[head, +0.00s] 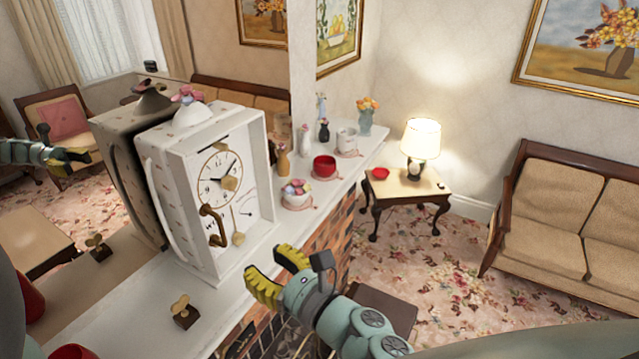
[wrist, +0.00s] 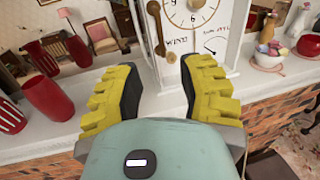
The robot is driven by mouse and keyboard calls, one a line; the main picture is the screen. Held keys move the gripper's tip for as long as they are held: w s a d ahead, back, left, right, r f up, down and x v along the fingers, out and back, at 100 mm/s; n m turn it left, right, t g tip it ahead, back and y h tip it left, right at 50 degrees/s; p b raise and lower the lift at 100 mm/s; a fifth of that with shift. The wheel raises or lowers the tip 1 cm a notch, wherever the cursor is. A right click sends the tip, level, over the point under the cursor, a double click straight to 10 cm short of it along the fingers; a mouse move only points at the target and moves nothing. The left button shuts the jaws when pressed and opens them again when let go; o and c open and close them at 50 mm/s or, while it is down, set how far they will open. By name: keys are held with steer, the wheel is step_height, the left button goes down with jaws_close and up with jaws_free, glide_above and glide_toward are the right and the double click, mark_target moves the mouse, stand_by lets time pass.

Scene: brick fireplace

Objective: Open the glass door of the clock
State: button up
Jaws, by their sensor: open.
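The white clock (head: 185,245) stands upright on the mantel, with a round dial (head: 217,177) and small markings behind its front. A curved brass handle (head: 213,226) sits low on the left side of the front. The glass itself is hard to make out, and I cannot tell whether the door is fully closed. My gripper (head: 265,265) has yellow fingers and is open and empty, in front of the clock's lower right corner in the head view, apart from the handle. In the wrist view the fingers (wrist: 160,66) spread below the dial (wrist: 190,10).
A brass winding key (head: 183,310) stands on the mantel (head: 150,325) left of the clock. A red bowl (head: 324,166), an egg bowl (head: 297,193) and vases stand to the right. A mirror behind reflects the clock. A lamp table (head: 400,190) and sofa (head: 565,215) are farther right.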

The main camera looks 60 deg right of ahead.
mark_target(223, 230)
steer(key=w+p, duration=0.1)
steer(key=w, duration=0.3)
steer(key=w+d+p, duration=0.1)
steer(key=w, duration=0.3)
steer(key=w+p, duration=0.1)
steer(key=w, duration=0.3)
steer(key=shift+w+d+r, duration=0.2)
steer(key=shift+w+d, duration=0.05)
steer(key=shift+w+f, duration=0.15)
steer(key=shift+w, duration=0.3)
jaws_close()
